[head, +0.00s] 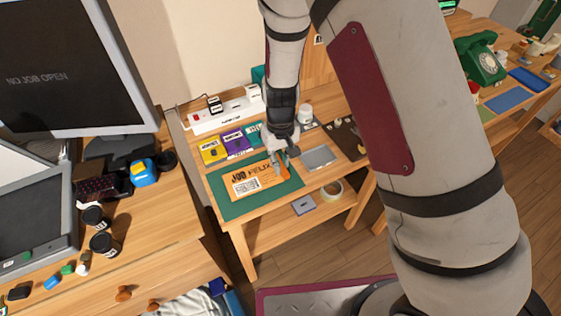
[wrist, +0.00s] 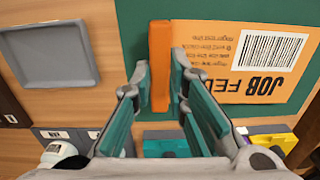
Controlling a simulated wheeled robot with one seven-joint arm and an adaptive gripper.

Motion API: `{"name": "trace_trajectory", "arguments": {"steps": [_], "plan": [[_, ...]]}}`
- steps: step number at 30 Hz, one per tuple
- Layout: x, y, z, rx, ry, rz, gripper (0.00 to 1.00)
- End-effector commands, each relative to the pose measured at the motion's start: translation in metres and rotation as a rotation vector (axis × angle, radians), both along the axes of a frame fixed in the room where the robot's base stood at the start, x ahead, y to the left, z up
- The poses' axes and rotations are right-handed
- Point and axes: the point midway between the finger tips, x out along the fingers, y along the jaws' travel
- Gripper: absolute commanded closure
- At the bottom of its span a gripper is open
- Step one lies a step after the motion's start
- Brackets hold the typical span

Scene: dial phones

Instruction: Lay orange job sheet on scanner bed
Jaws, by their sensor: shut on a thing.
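The orange job sheet (head: 243,184) lies flat on a green mat (head: 230,208) on the middle wooden table, with a white barcode label and "JOB" print. It also shows in the wrist view (wrist: 225,85). My gripper (head: 281,168) is at the sheet's right end, pointing down. In the wrist view my gripper (wrist: 161,80) has its fingers on either side of an upright orange strip at the sheet's edge and is shut on it.
A monitor (head: 70,65) stands behind the flat panel. Black jars (head: 104,243) and small items sit along its right side. Coloured packets (head: 212,149) and a power strip (head: 225,115) are behind the mat. A grey tray (head: 318,157) is right of it. A gap separates desk and table.

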Motion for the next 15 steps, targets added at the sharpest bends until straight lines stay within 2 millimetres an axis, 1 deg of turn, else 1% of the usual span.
{"name": "trace_trajectory", "arguments": {"steps": [1,15], "plan": [[0.0,0.0,0.005,0.0,-0.001,0.0,1.0],[0.0,0.0,0.031,0.001,-0.003,-0.001,1.0]]}}
